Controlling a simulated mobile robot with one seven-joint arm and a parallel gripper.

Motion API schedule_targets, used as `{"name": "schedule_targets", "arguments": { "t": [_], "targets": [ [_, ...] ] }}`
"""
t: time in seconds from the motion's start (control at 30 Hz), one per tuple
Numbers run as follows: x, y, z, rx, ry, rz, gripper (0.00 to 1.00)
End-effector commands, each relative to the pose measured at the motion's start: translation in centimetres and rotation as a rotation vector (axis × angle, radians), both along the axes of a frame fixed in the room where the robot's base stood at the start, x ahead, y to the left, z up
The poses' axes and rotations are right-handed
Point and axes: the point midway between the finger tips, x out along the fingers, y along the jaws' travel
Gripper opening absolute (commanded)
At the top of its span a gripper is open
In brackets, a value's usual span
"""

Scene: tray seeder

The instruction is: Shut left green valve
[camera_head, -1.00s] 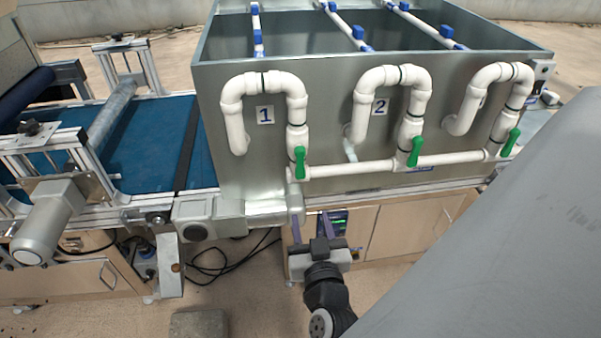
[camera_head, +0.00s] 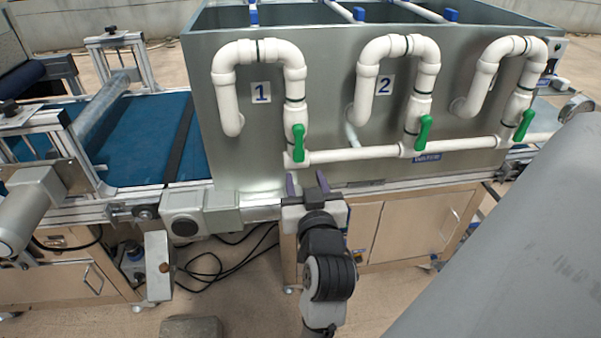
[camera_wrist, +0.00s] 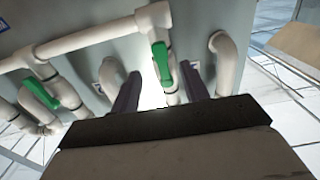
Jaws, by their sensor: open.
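The left green valve (camera_head: 298,142) sits on the white pipe below label 1. Its handle points nearly upright, along the pipe. My gripper (camera_head: 306,184) is below it in the head view, open, with purple fingers pointing up at the tank front. In the wrist view the left green valve (camera_wrist: 162,63) shows between the two spread fingers of my gripper (camera_wrist: 160,90), beyond their tips. I see no contact with the handle. The middle green valve (camera_wrist: 40,93) is at the left of the wrist view.
The middle valve (camera_head: 424,132) and right valve (camera_head: 524,125) stand along the same horizontal white pipe (camera_head: 360,154). The grey metal tank (camera_head: 265,180) is behind the pipes. A blue conveyor (camera_head: 145,150) lies to the left. A grey motor housing (camera_head: 200,210) juts out left of my gripper.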

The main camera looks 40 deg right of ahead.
Motion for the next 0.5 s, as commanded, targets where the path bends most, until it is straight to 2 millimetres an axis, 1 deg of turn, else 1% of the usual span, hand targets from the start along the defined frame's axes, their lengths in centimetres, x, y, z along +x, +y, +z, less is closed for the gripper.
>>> {"name": "schedule_targets", "arguments": {
  "t": [0.03, 0.1, 0.17, 0.3, 0.5],
  "targets": [
    [0.5, -0.3, -0.3, -0.004, -0.002, 0.0, 0.45],
    [1.2, -0.7, -0.2, -0.004, -0.001, 0.001, 0.45],
    [2.2, -1.4, 0.4, 0.002, 0.001, 0.001, 0.45],
    [4.2, -2.6, 0.4, 0.0, 0.001, 0.0, 0.45],
    [5.7, -3.5, 0.2, 0.0, 0.001, 0.0, 0.45]
  ]
}}
